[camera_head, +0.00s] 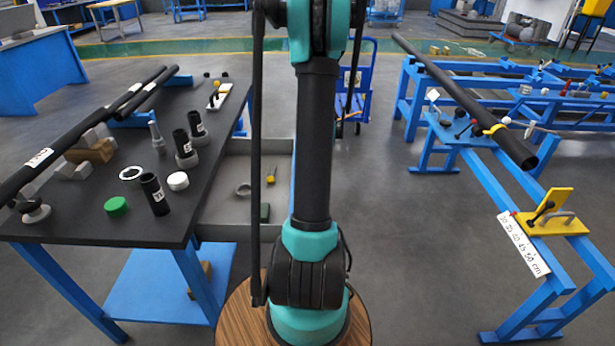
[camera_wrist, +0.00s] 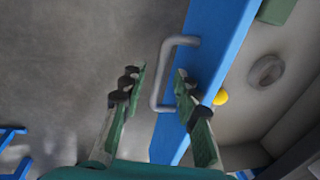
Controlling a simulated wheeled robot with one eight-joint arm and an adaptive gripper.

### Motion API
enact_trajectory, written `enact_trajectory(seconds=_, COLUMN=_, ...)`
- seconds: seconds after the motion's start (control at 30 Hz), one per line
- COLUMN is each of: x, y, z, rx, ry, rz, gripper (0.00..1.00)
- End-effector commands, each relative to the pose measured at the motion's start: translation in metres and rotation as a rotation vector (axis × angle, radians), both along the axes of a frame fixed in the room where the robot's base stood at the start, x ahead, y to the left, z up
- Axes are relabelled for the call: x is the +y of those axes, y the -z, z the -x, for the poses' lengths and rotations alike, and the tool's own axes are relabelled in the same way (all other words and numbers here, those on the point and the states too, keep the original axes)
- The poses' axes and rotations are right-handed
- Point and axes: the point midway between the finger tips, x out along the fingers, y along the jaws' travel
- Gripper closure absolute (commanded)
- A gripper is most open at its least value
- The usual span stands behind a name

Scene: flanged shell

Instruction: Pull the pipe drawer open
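The drawer (camera_head: 222,205) stands out from the right side of the dark-topped table, its grey inside visible in the head view. In the wrist view I see its blue front (camera_wrist: 215,45) with a grey U-shaped handle (camera_wrist: 157,78). My gripper (camera_wrist: 160,80) is open, with one finger on each side of the handle's bar. I see gaps between the fingers and the bar; contact is not visible. In the head view my arm hides the gripper, the handle and the drawer front.
The drawer holds a grey ring (camera_head: 243,190), a yellow-handled tool (camera_head: 271,175) and a green block (camera_head: 265,212). The table (camera_head: 110,222) carries several pipes and fittings. A blue rack (camera_head: 490,180) with a long pipe (camera_head: 465,100) stands right. Bare floor lies between.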

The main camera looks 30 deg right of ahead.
Motion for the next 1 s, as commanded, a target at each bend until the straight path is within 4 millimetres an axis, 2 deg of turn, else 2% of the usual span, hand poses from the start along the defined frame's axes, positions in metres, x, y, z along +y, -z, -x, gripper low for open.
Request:
enact_trajectory(seconds=0.17, x=-0.001, y=-0.006, z=0.001, rx=0.000, ry=0.000, rz=0.000, gripper=0.69)
enact_trajectory(seconds=0.27, x=-0.003, y=-0.018, z=0.002, rx=0.000, ry=0.001, rz=0.000, gripper=0.69)
enact_trajectory(seconds=0.7, x=-0.017, y=-0.098, z=0.010, rx=0.000, ry=0.001, rz=0.000, gripper=0.69)
enact_trajectory(seconds=0.83, x=-0.019, y=-0.111, z=0.011, rx=0.000, ry=0.000, rz=0.000, gripper=0.69)
enact_trajectory(seconds=1.0, x=-0.021, y=-0.118, z=0.012, rx=0.000, ry=0.000, rz=0.000, gripper=0.69)
